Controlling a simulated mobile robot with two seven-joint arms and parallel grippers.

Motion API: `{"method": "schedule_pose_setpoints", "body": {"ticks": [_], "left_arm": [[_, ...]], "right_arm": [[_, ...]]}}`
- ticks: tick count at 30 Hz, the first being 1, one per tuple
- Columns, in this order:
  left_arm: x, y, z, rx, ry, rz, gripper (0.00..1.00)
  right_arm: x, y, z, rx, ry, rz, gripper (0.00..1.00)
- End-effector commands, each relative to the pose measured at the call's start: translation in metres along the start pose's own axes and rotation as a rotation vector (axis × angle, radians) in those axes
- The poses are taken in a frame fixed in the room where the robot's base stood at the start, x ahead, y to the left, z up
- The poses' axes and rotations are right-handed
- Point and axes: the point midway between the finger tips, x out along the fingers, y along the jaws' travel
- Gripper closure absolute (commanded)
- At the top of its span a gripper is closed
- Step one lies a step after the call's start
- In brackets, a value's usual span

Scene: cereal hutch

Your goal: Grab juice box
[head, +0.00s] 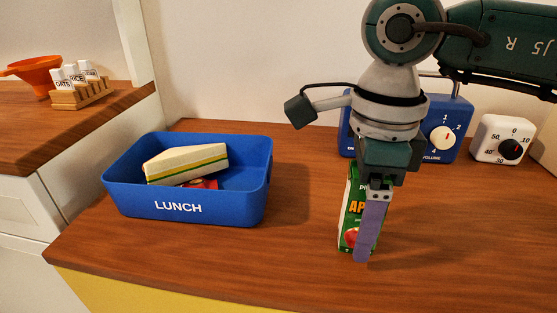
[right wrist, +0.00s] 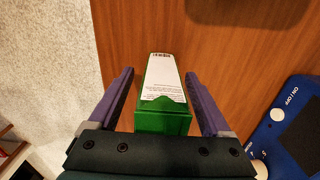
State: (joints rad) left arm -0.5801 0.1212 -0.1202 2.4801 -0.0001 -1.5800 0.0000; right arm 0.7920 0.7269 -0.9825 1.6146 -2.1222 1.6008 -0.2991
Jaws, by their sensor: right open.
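The juice box (head: 349,210) is green with a white and orange front and stands upright on the wooden counter. My right gripper (head: 368,240) reaches down over it from above, and its purple finger hides part of the box in the head view. In the right wrist view the juice box (right wrist: 163,95) lies between the two purple fingers of my right gripper (right wrist: 160,95). The gripper is open, with a visible gap on each side of the box. My left gripper is not in view.
A blue lunch box (head: 180,207) holding a sandwich (head: 187,163) stands to the left on the counter (head: 200,262). A blue radio (head: 447,130) and a white timer (head: 501,139) stand behind and to the right. The counter between lunch box and juice box is clear.

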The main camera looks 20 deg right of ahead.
Motion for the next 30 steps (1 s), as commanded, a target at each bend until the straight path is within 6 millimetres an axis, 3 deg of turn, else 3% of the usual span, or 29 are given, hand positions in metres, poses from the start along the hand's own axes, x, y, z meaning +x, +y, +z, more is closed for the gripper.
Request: {"method": "schedule_pose_setpoints", "body": {"ticks": [8,30], "left_arm": [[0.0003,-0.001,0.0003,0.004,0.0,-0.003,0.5],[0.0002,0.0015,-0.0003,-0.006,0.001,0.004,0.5]], "right_arm": [[0.0032,-0.0002,0.0,0.0,0.0,-0.001,0.19],[0.0028,-0.0001,0.0001,0.0,0.0,-0.001,1.0]]}}
